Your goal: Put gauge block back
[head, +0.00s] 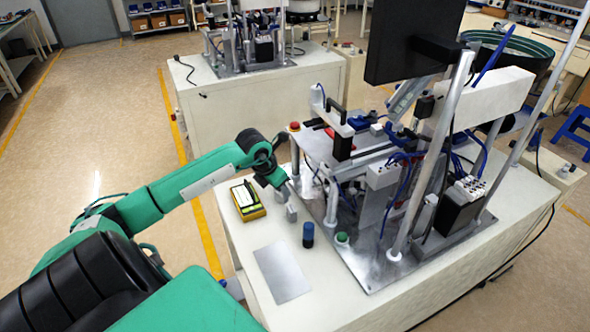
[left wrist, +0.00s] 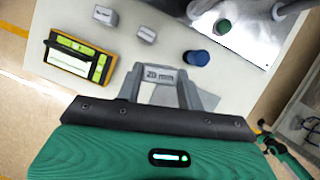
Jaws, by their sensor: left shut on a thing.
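My left gripper (left wrist: 162,88) is shut on a grey gauge block (left wrist: 160,74) marked "20 mm", held between its two fingers. In the head view my left gripper (head: 280,184) is over the front left of the white bench, its fingertips hard to make out. Two other grey blocks stand on the bench in the left wrist view: one with a label (left wrist: 105,16) and one (left wrist: 147,34) nearer the middle. Whether the held block touches the bench, I cannot tell. My right gripper is not in view.
A yellow and black case (head: 248,200) lies left of the gripper. A blue cylinder (head: 308,236) and a green button (head: 342,238) stand to its right. A bare metal plate (head: 282,272) lies toward the bench front. The machine frame (head: 372,272) fills the bench's right side.

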